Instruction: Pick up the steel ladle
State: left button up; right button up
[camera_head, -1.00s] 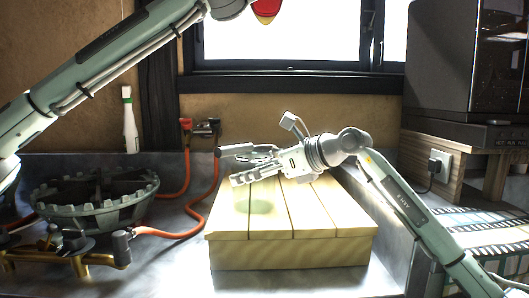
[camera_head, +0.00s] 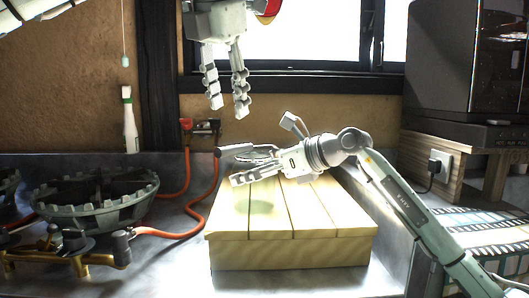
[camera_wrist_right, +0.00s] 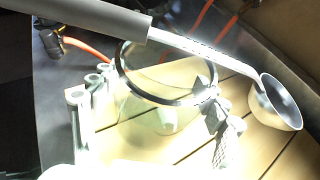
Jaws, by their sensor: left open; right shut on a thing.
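The steel ladle lies crosswise in the right wrist view, its bowl (camera_wrist_right: 276,102) at the right and its thick grey handle (camera_wrist_right: 80,18) at the top left. The handle also shows in the head view (camera_head: 237,149), behind my right gripper; the bowl is hard to make out there. My right gripper (camera_head: 243,168) is low over the wooden box, its fingers around a clear glass jar with a dark rim (camera_wrist_right: 122,72). The ladle's shaft passes over the far side of this rim.
The slatted wooden box (camera_head: 290,252) stands on a steel counter. A gas burner (camera_head: 95,200) with brass pipes and orange hoses (camera_head: 203,205) is at the left. A white bottle-like object (camera_head: 129,125) stands behind. A dark appliance (camera_head: 470,70) is at the right.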

aim_at(236, 150)
pick_arm(q)
jog(key=x, duration=1.1)
jog(key=shift+f, duration=0.35)
grip_shut()
